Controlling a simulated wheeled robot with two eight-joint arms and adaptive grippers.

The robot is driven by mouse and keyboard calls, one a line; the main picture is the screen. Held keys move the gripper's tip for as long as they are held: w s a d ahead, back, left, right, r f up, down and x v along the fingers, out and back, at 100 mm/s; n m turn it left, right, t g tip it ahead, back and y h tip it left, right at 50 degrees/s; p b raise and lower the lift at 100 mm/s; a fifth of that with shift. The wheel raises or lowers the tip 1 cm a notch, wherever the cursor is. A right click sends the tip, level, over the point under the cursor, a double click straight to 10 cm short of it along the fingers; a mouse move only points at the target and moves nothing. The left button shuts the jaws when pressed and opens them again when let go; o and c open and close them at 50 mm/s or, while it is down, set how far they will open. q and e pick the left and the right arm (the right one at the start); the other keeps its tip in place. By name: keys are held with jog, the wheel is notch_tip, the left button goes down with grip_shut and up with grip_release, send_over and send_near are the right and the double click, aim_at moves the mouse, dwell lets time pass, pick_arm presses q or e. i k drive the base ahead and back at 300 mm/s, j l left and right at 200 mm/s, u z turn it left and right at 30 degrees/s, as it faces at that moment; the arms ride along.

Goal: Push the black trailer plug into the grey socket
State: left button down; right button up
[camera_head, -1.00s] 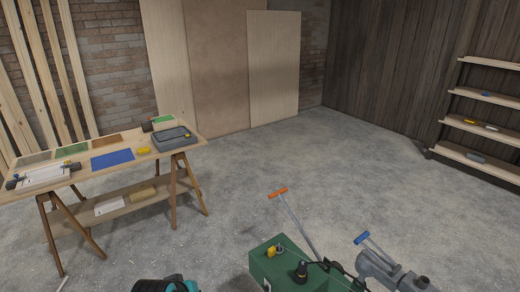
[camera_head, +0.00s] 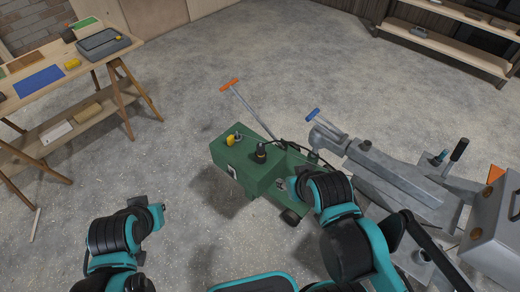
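A black plug-like piece (camera_head: 261,153) stands on top of the green box (camera_head: 247,182), and a dark cable runs from near it towards the grey drawbar. I cannot make out a grey socket for certain; a small pale patch shows on the box's left face. My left gripper (camera_head: 148,207) is over the floor, left of the green box and well apart from it. My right gripper (camera_head: 299,184) is by the right side of the box, largely hidden behind its own arm. The gap between the fingers is not clear on either.
A yellow-topped piece (camera_head: 234,138) sits on the box beside the black one. An orange-handled lever (camera_head: 229,85) rises behind. The grey trailer drawbar (camera_head: 390,168) fills the right. A workbench (camera_head: 75,90) stands at the left. Floor between bench and box is clear.

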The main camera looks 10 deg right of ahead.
aim_at(411, 258)
jog(key=k+l+z, duration=0.1)
jog(key=z, duration=2.2)
jog(key=u, duration=1.95)
jog(key=i+l+z, duration=0.2)
jog(key=z, duration=0.15)
jog(key=i+l+z, duration=0.2)
jog(key=l+z, duration=0.15)
